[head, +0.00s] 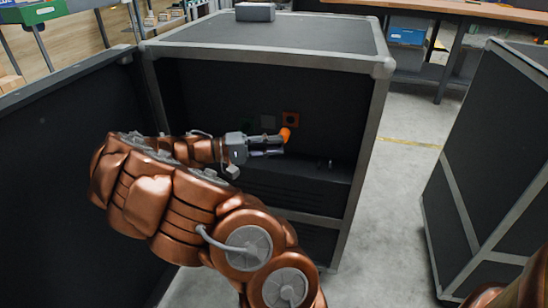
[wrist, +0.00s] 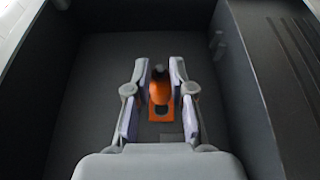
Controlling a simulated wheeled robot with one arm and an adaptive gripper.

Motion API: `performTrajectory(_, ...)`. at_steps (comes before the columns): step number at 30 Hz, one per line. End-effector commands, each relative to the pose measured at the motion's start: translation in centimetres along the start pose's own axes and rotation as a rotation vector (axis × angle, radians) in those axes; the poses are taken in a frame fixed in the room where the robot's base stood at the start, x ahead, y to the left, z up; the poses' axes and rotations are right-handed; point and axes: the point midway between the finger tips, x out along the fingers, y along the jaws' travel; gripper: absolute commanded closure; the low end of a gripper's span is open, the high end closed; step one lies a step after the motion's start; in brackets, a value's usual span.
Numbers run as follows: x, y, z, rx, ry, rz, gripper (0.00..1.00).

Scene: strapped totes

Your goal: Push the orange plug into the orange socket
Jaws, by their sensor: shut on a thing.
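The orange plug (head: 286,134) is held at the end of my gripper (head: 276,145), in front of the inside back wall of the open case. In the wrist view my gripper (wrist: 160,76) has its two fingers on either side of the plug (wrist: 160,90). In the wrist view the socket (wrist: 161,114) shows below the plug, with a dark hole visible. The plug overlaps part of the plate there. The exact gap between them cannot be told.
The open case (head: 366,130) has side walls and a ledge (head: 318,169) below. Another case (head: 490,180) stands to the right, with clear floor between.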

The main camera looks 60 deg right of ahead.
Motion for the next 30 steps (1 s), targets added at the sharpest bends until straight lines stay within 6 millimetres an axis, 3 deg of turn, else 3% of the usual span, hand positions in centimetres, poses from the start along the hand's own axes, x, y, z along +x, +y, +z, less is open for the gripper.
performTrajectory(17,0.2,0.1,-0.2,-0.005,-0.004,0.011,1.00)
performTrajectory(30,1.4,0.1,-3.0,-0.007,-0.007,0.011,1.00)
